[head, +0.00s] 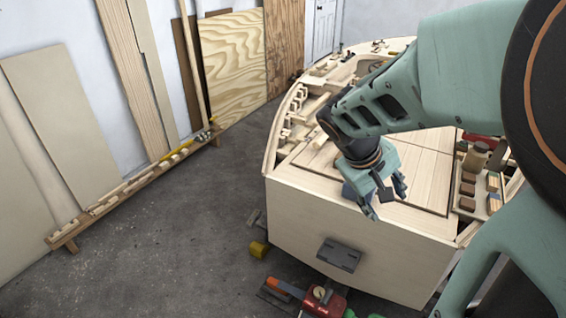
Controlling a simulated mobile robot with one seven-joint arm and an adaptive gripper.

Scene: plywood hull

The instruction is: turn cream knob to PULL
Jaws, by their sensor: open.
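My gripper (386,200) is open and empty. It hangs from my teal arm over the rear edge of the plywood hull (300,207), with its fingers pointing down. I cannot make out a cream knob or a PULL label in the head view. My arm covers part of the hull's deck and right side. A dark grey plate (340,255) is fixed on the hull's flat rear face, below and left of my gripper.
A tray with brown and blue blocks (468,189) and a tan jar (475,157) lie on the hull's right side. Boards lean on the left wall; the floor between is clear.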

